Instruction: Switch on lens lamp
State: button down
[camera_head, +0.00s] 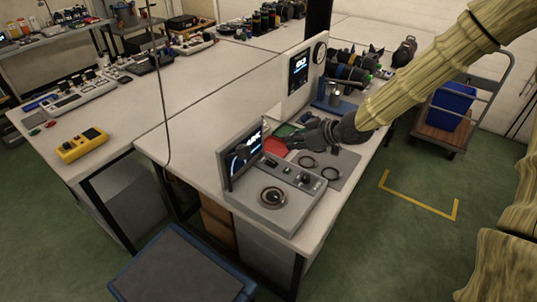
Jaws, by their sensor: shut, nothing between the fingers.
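A grey console (289,208) stands on the near end of the white bench, with a lit screen (243,157) at its back left. A round dark lens or dial (272,196) sits on its top. A dark knob (305,178) and small controls are on its raised panel. I cannot tell which part is the lens lamp or its switch, or whether the lamp is lit. My gripper (289,144) is shut and empty above the bench, beyond the console's panel. It hides part of the bench surface behind it.
Two dark rings (319,167) lie on a grey mat right of the console. A red piece (274,146) and a green piece (286,130) lie near my gripper. A white panel with a display (299,75) stands behind.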

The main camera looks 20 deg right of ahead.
jog(key=p, duration=0.2)
send_over(270, 162)
jog(key=shift+s+f, duration=0.15)
jog(key=shift+f, duration=1.3)
jog(key=shift+s+f, duration=0.1)
jog(key=shift+f, duration=1.35)
jog(key=shift+w+a+f+p, duration=0.15)
jog(key=shift+f+p, duration=0.2)
jog(key=shift+f, duration=0.65)
jog(key=shift+w+a+f+p, duration=0.15)
jog(key=shift+f+p, duration=0.15)
jog(key=shift+f, duration=0.65)
jog(key=shift+d, duration=0.1)
jog(key=shift+d, duration=0.15)
